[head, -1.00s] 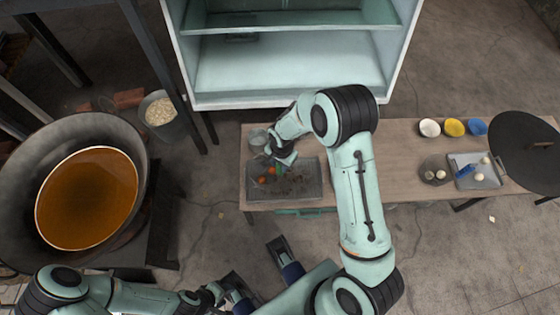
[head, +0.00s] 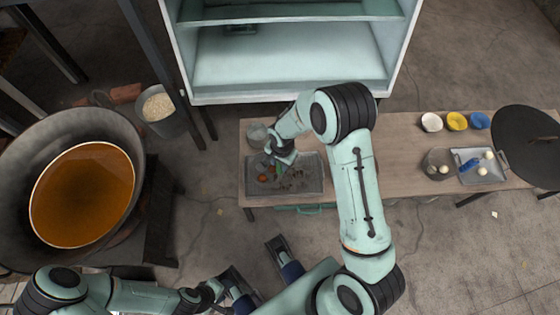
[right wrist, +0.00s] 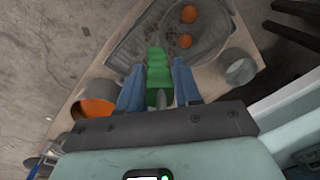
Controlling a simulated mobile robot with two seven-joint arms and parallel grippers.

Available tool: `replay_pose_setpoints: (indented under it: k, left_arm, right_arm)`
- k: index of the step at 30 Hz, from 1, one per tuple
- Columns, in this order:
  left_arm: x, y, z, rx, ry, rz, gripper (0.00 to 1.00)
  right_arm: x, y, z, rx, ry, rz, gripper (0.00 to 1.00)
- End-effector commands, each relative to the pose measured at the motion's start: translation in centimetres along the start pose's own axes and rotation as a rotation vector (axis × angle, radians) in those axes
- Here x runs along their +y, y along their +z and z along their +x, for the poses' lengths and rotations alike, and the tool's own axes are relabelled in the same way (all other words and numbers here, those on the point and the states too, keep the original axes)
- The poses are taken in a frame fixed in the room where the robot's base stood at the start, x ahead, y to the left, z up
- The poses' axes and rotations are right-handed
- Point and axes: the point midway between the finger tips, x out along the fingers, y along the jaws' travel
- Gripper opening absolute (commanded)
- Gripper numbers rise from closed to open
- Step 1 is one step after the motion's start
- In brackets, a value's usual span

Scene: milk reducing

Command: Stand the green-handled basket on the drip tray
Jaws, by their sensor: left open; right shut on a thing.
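My right gripper (head: 280,162) is low over the left end of the table. In the right wrist view its blue fingers (right wrist: 158,88) are shut on the green handle (right wrist: 158,70) of the basket. The basket's body is hard to tell apart from the tray around it. The grey drip tray (head: 312,182) lies on the table below the gripper and also shows in the right wrist view (right wrist: 128,52). My left gripper (head: 215,292) is open, low in the head view, away from the table.
A metal cup (head: 257,135) stands behind the tray. Several small bowls (head: 456,121) and a tray with a blue tool (head: 482,180) are to the right. A wok (head: 28,160) stands left.

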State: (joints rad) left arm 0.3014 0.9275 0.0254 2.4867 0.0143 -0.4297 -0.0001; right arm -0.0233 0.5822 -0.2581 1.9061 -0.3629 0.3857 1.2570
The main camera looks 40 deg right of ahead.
Motion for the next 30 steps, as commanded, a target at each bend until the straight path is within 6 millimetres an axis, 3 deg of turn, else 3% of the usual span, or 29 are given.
replay_pose_setpoints:
  k: [5, 6, 8, 9, 20, 23, 30]
  left_arm:
    - [-0.1, 0.0, 0.3, -0.002, -0.001, -0.001, 0.43]
    - [-0.1, 0.0, 0.3, -0.002, -0.001, -0.001, 0.43]
    - [-0.1, 0.0, 0.3, -0.001, -0.001, -0.001, 0.43]
    - [-0.1, 0.0, 0.3, -0.001, -0.001, -0.001, 0.43]
    - [0.1, -0.3, 0.1, 0.010, 0.002, 0.001, 0.43]
    - [0.1, -0.1, -0.2, 0.004, 0.001, 0.001, 0.43]
    - [0.2, 0.4, -1.1, -0.010, -0.002, -0.001, 0.43]
  right_arm:
    - [-0.1, 0.0, 0.4, 0.001, -0.002, -0.001, 0.00]
    - [-0.1, 0.0, 0.4, 0.001, -0.002, -0.001, 0.40]
    - [-0.1, 0.0, 0.3, 0.001, -0.002, -0.001, 0.59]
    - [-0.1, 0.0, 0.3, 0.001, -0.002, -0.001, 0.63]
    - [0.0, 0.0, 0.1, 0.000, 0.000, 0.000, 0.63]
    - [-0.1, 0.0, -1.4, 0.002, -0.003, -0.001, 0.63]
    - [-0.1, 0.0, -6.9, 0.002, -0.006, 0.000, 0.63]
